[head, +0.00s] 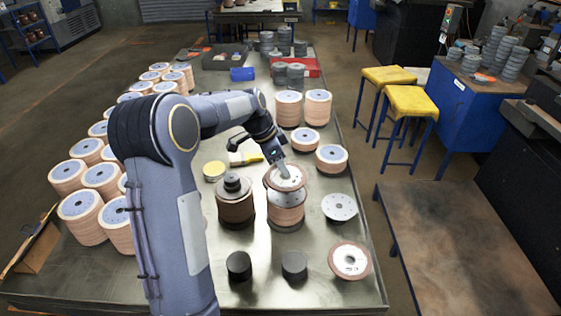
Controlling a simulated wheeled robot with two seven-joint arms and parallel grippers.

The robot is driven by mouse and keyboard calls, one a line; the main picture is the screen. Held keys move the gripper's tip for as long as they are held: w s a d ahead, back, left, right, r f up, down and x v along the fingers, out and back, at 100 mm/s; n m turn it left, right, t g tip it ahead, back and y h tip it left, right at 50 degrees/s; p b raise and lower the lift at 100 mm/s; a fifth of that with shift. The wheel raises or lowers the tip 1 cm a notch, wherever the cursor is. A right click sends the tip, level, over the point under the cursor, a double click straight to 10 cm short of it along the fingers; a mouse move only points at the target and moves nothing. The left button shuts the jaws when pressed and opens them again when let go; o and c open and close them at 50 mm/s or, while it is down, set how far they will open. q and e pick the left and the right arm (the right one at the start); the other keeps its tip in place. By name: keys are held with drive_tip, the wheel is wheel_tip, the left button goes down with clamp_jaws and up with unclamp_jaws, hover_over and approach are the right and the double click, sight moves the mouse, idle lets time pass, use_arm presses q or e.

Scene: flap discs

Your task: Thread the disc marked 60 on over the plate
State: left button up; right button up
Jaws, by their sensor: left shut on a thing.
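My left gripper (284,169) is shut on a flap disc (292,183) with a pale face and a brown-pink rim. It holds the disc by its near-centre, over a stack. Below it, a pale plate (287,200) tops a stack of brown discs (286,215). I cannot tell whether the held disc touches the plate or is a little above it. The held disc's marking is too small to read. Another pale plate (339,207) lies on the table to the right. A loose flap disc (350,260) with dark marks lies near the front right. My right gripper is not in view.
Left of the stack stands another disc stack (235,207) with dark pieces on top. Two black cylinders (294,265) stand in front. Many disc stacks (83,214) fill the left side of the metal table (320,293).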

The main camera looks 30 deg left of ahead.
use_arm(q)
drive_tip(key=shift+f+b, duration=0.3)
drive_tip(key=shift+f, duration=0.1)
drive_tip(key=o, duration=1.1)
drive_tip(key=shift+b+v, duration=0.55)
drive_tip(key=shift+v, duration=3.4)
drive_tip(key=shift+w, duration=0.1)
